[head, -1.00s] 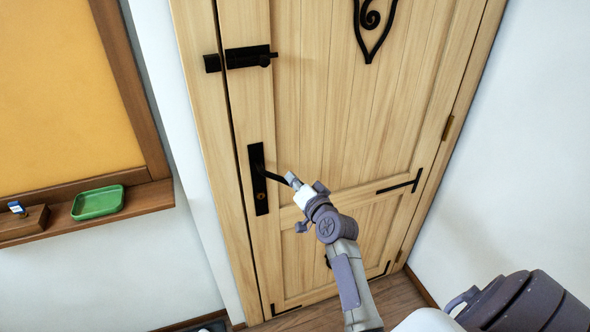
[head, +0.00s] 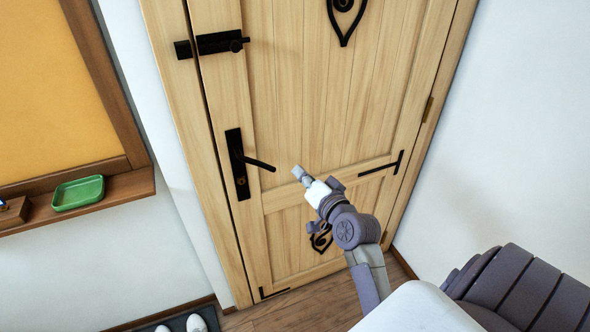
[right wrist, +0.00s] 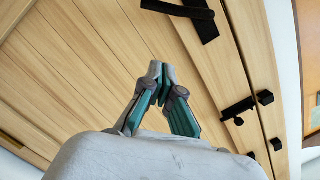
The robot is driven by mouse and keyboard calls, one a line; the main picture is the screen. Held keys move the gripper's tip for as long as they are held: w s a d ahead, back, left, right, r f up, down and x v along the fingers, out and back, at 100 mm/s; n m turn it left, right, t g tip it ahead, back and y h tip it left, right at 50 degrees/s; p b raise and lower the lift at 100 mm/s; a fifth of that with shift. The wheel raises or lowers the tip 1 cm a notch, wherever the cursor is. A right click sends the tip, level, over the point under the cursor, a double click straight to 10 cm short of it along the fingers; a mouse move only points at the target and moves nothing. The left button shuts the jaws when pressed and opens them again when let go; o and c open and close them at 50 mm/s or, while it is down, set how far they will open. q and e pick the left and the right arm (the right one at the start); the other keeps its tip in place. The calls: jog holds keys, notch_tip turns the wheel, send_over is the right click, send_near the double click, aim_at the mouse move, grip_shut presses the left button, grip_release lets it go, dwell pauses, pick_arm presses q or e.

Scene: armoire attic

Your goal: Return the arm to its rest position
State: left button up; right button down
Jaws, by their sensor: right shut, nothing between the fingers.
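My right gripper (head: 301,174) is in front of the wooden door (head: 300,105) in the head view. It is a little to the right of the black door handle (head: 258,164) and apart from it. In the right wrist view the right gripper's fingers (right wrist: 158,72) are together with nothing between them, and the handle (right wrist: 178,8) shows at the top. My left gripper is not in view.
A black bolt (head: 220,43) is on the door above the handle. A ledge (head: 125,187) with a green tray (head: 78,193) juts from the wall at left. White shoes (head: 196,323) lie on a dark mat on the floor at the bottom. The door looks shut.

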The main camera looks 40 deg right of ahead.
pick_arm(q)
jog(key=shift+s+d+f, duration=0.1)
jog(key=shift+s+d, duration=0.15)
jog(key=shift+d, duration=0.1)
